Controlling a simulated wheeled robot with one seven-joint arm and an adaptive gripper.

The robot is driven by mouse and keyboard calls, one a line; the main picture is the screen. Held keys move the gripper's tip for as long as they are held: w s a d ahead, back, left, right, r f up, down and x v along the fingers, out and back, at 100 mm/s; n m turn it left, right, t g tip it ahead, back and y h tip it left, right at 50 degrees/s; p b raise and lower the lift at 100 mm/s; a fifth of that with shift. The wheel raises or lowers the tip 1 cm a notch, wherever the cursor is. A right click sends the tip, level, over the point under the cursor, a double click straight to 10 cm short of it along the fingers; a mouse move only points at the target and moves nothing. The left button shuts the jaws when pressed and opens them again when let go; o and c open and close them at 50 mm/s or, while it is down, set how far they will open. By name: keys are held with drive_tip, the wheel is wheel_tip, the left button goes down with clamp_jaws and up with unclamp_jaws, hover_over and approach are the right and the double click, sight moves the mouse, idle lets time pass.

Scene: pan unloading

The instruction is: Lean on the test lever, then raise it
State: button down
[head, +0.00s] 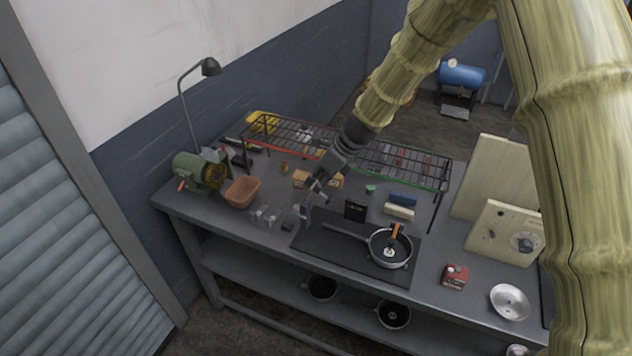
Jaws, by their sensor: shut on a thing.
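My gripper (308,205) is at the end of the dark wrist, low over the middle of the workbench, behind the left end of the black mat. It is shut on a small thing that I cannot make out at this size. I cannot pick out the test lever with certainty. A cream panel (490,246) with a round dial (523,242) and small knobs stands at the bench's right, well apart from my gripper. A pan (376,262) with a long handle lies on the black mat (394,287), with an orange-brown and white item in it.
The grey workbench (216,234) also bears a green grinder (190,168), an orange bin (242,192), a wire rack (402,166), a red box (455,276) and a silver bowl (509,301). A lamp (210,67) rises at the left. Pans lie on the lower shelf.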

drive_tip(key=c, duration=1.5)
unclamp_jaws()
drive_tip(key=shift+w+d, duration=0.1)
drive_tip(key=shift+w, duration=0.05)
drive_tip(key=shift+o, duration=0.2)
drive_tip(key=shift+r, duration=0.1)
drive_tip(key=w+v, duration=0.1)
drive_tip(key=v, duration=1)
drive_tip(key=shift+s+d+r, duration=0.3)
drive_tip(key=shift+s+r, duration=0.05)
drive_tip(key=shift+s, duration=0.15)
